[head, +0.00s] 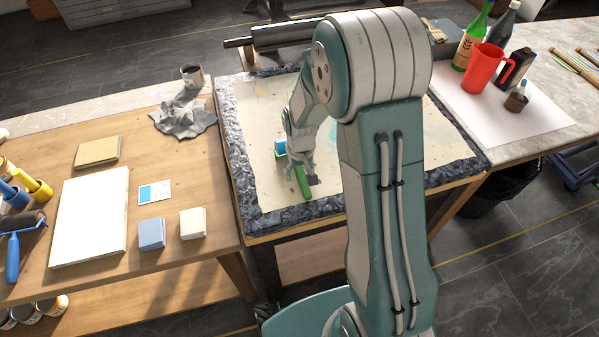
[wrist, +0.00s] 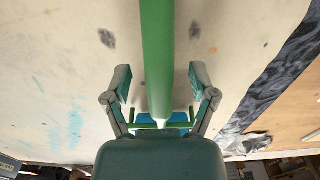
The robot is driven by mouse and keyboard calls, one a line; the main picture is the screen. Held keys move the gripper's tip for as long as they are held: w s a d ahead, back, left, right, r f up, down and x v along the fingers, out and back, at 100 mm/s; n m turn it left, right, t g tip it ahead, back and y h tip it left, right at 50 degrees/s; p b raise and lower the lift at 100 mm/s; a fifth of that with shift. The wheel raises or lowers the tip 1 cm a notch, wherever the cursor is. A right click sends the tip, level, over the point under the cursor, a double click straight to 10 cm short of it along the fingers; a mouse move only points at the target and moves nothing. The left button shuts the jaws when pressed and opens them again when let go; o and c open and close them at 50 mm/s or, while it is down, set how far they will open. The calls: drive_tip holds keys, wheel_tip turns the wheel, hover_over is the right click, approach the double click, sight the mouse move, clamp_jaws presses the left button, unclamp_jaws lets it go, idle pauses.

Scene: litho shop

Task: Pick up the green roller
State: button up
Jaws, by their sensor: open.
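The green roller lies on the pale slab in the middle of the head view. Its green handle (head: 302,184) shows below my gripper (head: 304,173), and a small blue part (head: 281,147) shows to the left of it. In the wrist view the green handle (wrist: 157,55) runs from the top edge down between the two fingers. My gripper (wrist: 161,82) is open, one finger on each side of the handle, with a visible gap on both sides. The blue part (wrist: 182,121) is partly hidden behind the gripper body. I cannot tell the exact height above the slab.
The pale slab (head: 255,110) has a rough dark stone edge. A wooden table (head: 190,262) at left holds a white board (head: 90,218), sponges and a blue-handled roller (head: 13,258). A red jug (head: 484,70) and bottles stand at upper right. The slab around the roller is mostly clear.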

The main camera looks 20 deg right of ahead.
drive_tip(key=shift+f, duration=0.45)
drive_tip(key=shift+c, duration=0.3)
clamp_jaws()
